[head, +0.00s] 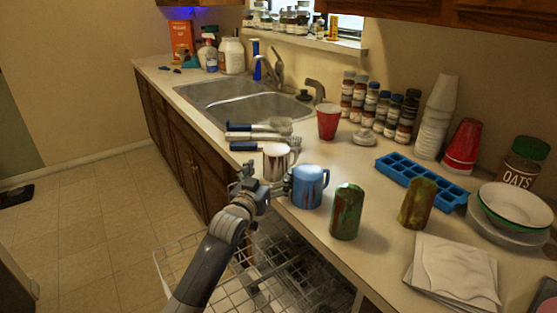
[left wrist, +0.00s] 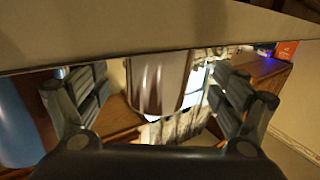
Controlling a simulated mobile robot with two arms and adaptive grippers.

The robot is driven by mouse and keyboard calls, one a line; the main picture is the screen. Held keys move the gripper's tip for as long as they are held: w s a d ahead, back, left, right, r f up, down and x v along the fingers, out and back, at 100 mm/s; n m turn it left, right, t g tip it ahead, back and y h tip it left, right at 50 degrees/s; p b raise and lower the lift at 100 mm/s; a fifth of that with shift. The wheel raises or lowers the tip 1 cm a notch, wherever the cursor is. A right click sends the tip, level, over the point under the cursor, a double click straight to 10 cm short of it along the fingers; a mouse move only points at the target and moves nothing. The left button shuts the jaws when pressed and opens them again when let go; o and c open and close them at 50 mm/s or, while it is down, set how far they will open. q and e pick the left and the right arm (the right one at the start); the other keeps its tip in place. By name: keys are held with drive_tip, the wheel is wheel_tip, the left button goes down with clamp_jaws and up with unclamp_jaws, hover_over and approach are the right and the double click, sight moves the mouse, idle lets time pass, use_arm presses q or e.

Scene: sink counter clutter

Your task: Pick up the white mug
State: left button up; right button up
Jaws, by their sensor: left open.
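The white mug (head: 275,161), streaked with brown, stands upright near the counter's front edge in the head view. Its handle points to the right. In the left wrist view the mug (left wrist: 160,82) appears upside down, between the two fingers and beyond their tips. My left gripper (head: 264,184) is open and empty, just in front of the mug at the counter edge. Its spread fingers (left wrist: 162,95) show at both sides of the left wrist view. Whether they touch the mug cannot be told. My right gripper is not in view.
A blue mug (head: 307,188) stands close to the right of the gripper. A green can (head: 346,211) is farther right. Blue-handled utensils (head: 256,135) lie behind the white mug, near the sink (head: 240,98). An open dishwasher rack (head: 285,262) is below the counter edge.

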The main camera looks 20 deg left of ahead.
use_arm(q)
drive_tip(key=w, duration=0.2)
drive_tip(key=w+r, duration=0.1)
drive_tip(key=w, duration=0.1)
drive_tip(key=shift+d+r+p, duration=0.15)
drive_tip(key=shift+d+p, duration=0.05)
drive_tip(key=shift+p, duration=0.1)
drive_tip(key=shift+w, duration=0.6)
drive_tip(key=c, duration=1.3)
drive_tip(key=shift+c, duration=0.5)
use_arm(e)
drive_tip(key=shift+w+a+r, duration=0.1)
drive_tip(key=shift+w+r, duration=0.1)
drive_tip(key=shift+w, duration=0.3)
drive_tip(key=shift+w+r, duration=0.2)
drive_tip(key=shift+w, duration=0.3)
